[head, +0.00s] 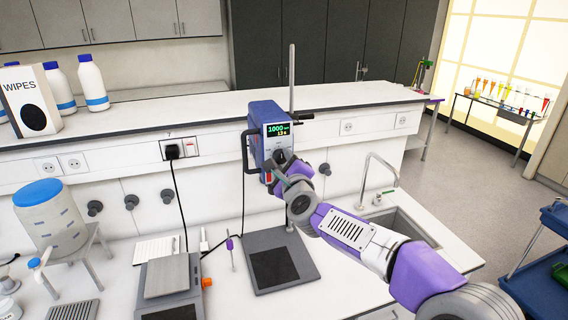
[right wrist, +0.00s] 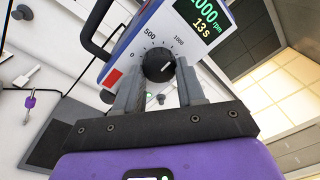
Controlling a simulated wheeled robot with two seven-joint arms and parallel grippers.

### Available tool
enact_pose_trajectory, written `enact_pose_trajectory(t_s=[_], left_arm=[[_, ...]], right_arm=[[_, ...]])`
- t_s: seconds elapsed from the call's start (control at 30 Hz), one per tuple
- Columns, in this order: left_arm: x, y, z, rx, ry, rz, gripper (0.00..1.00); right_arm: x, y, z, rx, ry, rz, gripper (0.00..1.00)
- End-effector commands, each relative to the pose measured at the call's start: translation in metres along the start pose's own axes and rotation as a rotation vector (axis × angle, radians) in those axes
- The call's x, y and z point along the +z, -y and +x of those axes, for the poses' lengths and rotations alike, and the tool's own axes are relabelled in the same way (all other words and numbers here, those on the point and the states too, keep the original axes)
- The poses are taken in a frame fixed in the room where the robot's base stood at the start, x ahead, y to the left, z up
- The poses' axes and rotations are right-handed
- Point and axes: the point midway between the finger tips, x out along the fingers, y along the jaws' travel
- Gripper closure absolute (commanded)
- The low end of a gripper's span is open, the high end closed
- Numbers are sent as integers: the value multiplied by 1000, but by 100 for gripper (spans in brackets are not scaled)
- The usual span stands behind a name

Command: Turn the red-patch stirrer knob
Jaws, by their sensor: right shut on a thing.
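The blue overhead stirrer (head: 262,120) is clamped on a vertical metal rod above the bench. Its green display shows 1000 rpm and 13 s. Its black round knob (right wrist: 158,64) sits on a white dial marked 500 and 1000. A red patch (right wrist: 113,78) is on the stirrer's front, left of the knob in the right wrist view. My right gripper (right wrist: 157,72) is shut on the knob, one finger on each side. In the head view my right gripper (head: 280,163) hides most of the knob. My left gripper is not in view.
A shelf ledge (head: 200,112) with bottles and a wipes box (head: 32,98) runs behind.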

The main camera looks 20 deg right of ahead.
Motion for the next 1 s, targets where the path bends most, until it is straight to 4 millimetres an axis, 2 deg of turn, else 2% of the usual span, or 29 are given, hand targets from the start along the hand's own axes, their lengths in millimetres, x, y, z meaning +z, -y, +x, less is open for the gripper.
enact_pose_trajectory(t_s=[0.27,1.0], left_arm=[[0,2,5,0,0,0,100],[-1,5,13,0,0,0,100]], right_arm=[[-1,0,0,-9,7,-173,91],[0,1,0,-42,34,-873,91]])
